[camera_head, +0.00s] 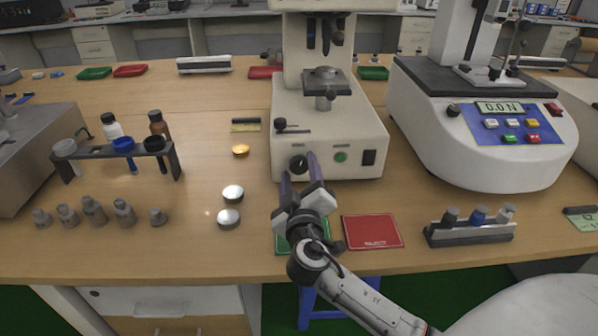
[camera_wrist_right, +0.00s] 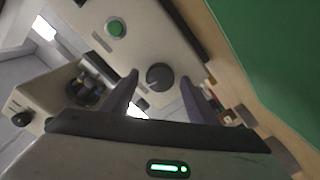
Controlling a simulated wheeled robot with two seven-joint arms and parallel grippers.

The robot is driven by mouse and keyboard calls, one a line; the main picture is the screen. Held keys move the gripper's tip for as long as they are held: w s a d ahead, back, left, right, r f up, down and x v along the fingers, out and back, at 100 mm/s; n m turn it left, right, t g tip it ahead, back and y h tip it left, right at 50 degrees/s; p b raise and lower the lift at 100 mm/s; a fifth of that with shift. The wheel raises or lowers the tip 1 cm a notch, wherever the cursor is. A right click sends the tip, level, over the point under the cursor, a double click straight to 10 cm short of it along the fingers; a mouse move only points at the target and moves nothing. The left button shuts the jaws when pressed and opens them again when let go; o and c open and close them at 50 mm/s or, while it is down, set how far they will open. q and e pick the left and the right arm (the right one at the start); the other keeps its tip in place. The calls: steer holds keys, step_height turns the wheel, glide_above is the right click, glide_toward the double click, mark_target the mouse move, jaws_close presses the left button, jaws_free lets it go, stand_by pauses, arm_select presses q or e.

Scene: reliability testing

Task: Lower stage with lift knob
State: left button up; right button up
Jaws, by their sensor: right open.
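The lift knob (camera_head: 298,164) is a round black knob low on the front of the white tester (camera_head: 330,130). The stage (camera_head: 325,82) is a small grey platform above the tester's base, under the head. My right gripper (camera_head: 299,170) is open in front of the knob, with one finger on each side of it. In the right wrist view, the knob (camera_wrist_right: 159,77) shows between the two fingertips (camera_wrist_right: 160,85). I cannot tell whether the fingers touch it. My left gripper is not in view.
A green button (camera_head: 340,156) and a black switch (camera_head: 369,157) sit right of the knob. A red mat (camera_head: 372,231) and a green mat (camera_head: 284,246) lie in front. A force tester (camera_head: 480,150) stands at right, a vial rack (camera_head: 115,150) at left.

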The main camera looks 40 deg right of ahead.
steer(key=c, duration=1.1)
steer(key=shift+o, duration=0.2)
steer(key=shift+n+p, duration=0.5)
steer(key=shift+n, duration=1.1)
steer(key=o, duration=1.1)
steer(key=shift+c, duration=0.2)
steer(key=b+v, duration=0.1)
steer(key=v, duration=0.9)
steer(key=shift+s+a, duration=0.1)
steer(key=shift+s, duration=0.1)
